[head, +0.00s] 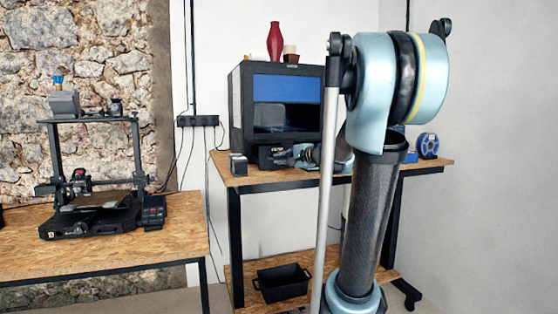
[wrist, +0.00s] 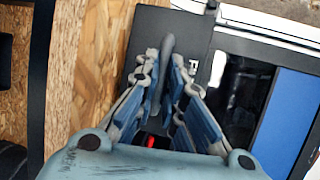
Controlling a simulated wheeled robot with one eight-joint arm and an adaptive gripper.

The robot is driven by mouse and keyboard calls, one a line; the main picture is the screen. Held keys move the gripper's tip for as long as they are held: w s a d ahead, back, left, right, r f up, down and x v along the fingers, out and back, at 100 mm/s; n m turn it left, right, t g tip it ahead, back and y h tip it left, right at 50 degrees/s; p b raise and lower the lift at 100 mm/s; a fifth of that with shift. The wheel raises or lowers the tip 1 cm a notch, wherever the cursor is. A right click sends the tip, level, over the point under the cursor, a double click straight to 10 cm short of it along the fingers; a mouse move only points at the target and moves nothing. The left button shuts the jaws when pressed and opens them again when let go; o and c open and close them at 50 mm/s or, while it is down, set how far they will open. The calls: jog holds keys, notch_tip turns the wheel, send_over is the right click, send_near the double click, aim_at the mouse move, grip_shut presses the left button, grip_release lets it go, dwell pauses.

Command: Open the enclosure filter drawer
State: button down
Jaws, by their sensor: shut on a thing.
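The black printer enclosure (head: 236,112) with a blue-topped front window stands on the wooden bench at the back. The filter drawer's dark front (head: 266,153) shows low on the enclosure; partly readable white lettering marks it. In the wrist view the drawer front (wrist: 190,45) lies behind my fingers. My gripper (head: 293,156) is at the drawer front. In the wrist view my gripper (wrist: 166,68) has its blue fingers on either side of the grey drawer handle (wrist: 167,45), shut on it. How far the drawer stands out, I cannot tell.
A small grey box (head: 238,165) stands on the bench left of the drawer. A red vase (head: 275,42) stands on the enclosure. A blue spool (head: 428,145) is at the bench's right. An open-frame printer (head: 95,200) occupies the left table. A black crate (head: 282,283) is on the lower shelf.

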jog(key=shift+s+d, duration=0.2)
jog(key=shift+s, duration=0.35)
jog(key=c, duration=1.7)
grip_release()
jog(key=shift+v, duration=5.85)
